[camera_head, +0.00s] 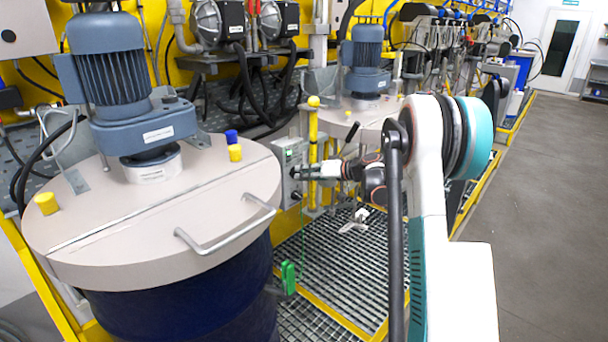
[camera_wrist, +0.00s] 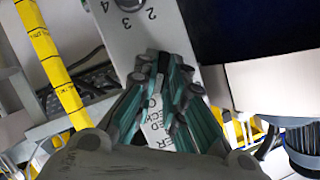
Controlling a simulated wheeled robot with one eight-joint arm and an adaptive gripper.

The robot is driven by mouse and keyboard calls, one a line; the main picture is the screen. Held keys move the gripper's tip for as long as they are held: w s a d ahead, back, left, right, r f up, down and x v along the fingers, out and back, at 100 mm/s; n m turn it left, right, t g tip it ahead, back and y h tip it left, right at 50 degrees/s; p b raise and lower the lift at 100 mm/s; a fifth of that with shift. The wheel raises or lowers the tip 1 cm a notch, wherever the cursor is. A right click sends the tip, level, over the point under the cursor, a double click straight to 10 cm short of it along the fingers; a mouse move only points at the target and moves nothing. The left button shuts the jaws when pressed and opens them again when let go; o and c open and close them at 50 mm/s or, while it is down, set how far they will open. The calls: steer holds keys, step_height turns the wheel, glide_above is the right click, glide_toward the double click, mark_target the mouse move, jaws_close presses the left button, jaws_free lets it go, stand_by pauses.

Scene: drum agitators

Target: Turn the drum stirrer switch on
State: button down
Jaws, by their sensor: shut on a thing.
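The switch box (camera_head: 290,160) is a small grey-green panel on a post beside the near drum. My gripper (camera_head: 299,172) reaches it from the right, with its fingertips at the panel's front. In the wrist view, the light panel (camera_wrist: 205,45) carries the digits 2, 3 and 4 around a dark round dial (camera_wrist: 130,4). There my gripper (camera_wrist: 165,72) has its teal-sided fingers closed together at the panel, over a printed label. They are shut on the switch, which is mostly hidden between the fingertips. The switch's exact angle cannot be told.
The near drum (camera_head: 170,215) has a beige lid, a handle and a blue-grey stirrer motor (camera_head: 110,75). A yellow post (camera_head: 313,150) stands just right of the switch box. A green clip (camera_head: 289,277) hangs below. Open grey floor (camera_head: 545,200) lies to the right.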

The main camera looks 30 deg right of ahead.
steer(key=shift+d+f+m+y, duration=0.1)
steer(key=shift+m+y, duration=0.2)
steer(key=shift+m, duration=0.2)
stand_by(0.3)
steer(key=c, duration=1.7)
jaws_free()
steer(key=shift+o, duration=0.2)
steer(key=v, duration=1.2)
